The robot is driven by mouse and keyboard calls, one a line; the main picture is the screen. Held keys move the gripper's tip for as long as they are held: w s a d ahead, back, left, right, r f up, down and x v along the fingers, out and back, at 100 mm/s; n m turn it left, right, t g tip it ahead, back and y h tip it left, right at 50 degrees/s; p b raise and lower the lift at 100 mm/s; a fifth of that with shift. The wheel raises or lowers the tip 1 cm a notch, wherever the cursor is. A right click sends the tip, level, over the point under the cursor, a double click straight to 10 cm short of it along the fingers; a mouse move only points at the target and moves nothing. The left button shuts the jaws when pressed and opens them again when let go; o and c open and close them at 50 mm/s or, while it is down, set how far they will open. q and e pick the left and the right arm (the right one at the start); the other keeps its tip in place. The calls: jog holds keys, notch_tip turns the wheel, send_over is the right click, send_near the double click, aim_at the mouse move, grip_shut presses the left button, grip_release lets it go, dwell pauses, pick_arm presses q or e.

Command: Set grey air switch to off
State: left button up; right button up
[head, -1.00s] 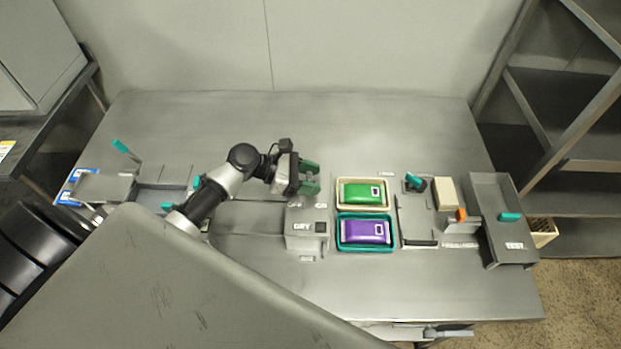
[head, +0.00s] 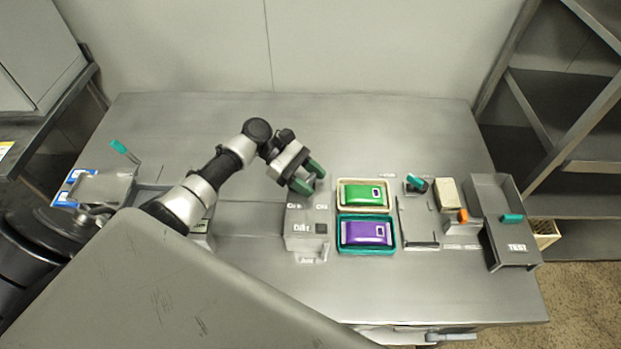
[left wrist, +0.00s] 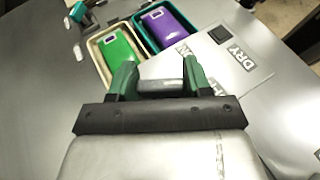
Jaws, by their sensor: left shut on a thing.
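My left gripper (head: 309,179) is at the back edge of the grey DRY box (head: 302,243), its green fingers tilted down. In the left wrist view the left gripper (left wrist: 160,78) is shut on a short grey bar, which looks like the handle of the grey air switch (left wrist: 160,86). In the head view the fingers hide this handle. My right gripper is not in view.
A cream tray (head: 337,195) with a green pouch (head: 364,194) and a teal tray (head: 339,232) with a purple pouch (head: 366,233) stand right of the box. A black square (head: 321,228) is on the box. A TEST bin (head: 517,249) is at the right. The table's back is clear.

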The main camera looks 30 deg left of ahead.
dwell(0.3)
pick_arm(q)
jog(key=o, duration=0.9)
jog(key=shift+a, duration=0.1)
jog(key=shift+b+v, duration=1.3)
jog(key=shift+v, duration=4.05)
jog(key=shift+r, duration=0.1)
